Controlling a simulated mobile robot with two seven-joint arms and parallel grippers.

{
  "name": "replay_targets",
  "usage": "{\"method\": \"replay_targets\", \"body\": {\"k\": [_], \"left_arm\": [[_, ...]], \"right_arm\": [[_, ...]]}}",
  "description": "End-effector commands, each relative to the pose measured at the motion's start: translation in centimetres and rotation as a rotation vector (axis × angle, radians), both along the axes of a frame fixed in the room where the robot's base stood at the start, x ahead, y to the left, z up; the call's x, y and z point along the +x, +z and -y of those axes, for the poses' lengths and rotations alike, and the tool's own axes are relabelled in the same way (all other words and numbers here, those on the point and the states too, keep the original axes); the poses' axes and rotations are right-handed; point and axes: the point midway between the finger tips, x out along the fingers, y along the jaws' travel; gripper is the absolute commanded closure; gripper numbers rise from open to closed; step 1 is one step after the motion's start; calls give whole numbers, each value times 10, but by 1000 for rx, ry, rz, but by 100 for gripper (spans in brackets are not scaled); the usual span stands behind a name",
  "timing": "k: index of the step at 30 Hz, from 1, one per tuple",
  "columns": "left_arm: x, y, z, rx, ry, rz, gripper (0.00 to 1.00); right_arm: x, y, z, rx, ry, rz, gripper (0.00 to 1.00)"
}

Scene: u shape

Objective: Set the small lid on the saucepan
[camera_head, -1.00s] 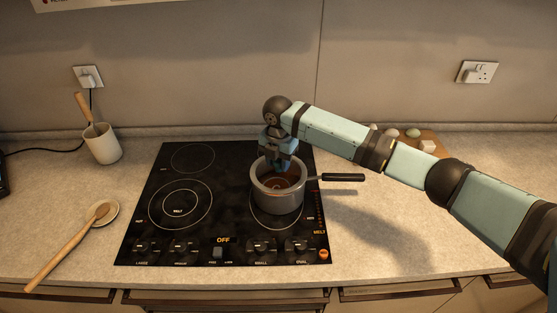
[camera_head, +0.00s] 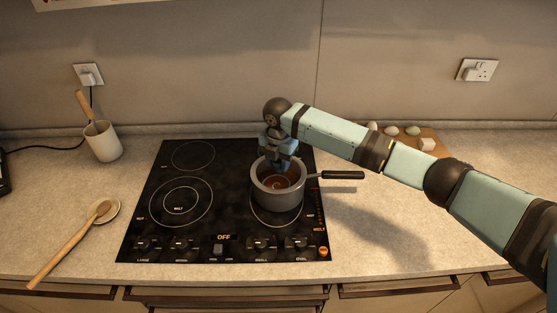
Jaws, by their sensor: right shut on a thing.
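The grey saucepan (camera_head: 266,200) stands upright on the right front ring of the black hob, its dark handle (camera_head: 343,175) pointing right. Its open top shows a brown inside with a pale ring near the middle. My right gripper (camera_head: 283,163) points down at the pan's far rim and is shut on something. What it holds is hidden by the gripper or too small to make out. I cannot make out the small lid clearly anywhere. My left gripper is not in view.
The hob (camera_head: 140,225) fills the middle of the worktop. A wooden spoon (camera_head: 67,247) lies on a spoon rest at left, near a white utensil pot (camera_head: 103,144). A wooden board (camera_head: 437,148) with several small pieces lies behind my right arm.

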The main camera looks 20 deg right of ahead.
Motion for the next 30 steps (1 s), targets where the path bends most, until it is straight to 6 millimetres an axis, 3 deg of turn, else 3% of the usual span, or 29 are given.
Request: {"method": "replay_targets", "body": {"k": [6,7,11,17,20,30], "left_arm": [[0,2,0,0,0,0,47],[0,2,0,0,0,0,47],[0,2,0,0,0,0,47],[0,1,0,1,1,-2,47],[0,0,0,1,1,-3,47],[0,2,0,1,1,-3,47]], "right_arm": [[0,-2,0,0,0,0,93],[0,-2,0,0,0,0,61],[0,-2,0,0,0,0,34],[0,-3,0,-1,0,-1,31],[0,-3,0,-1,0,-1,8],[0,0,0,0,0,0,8]]}}
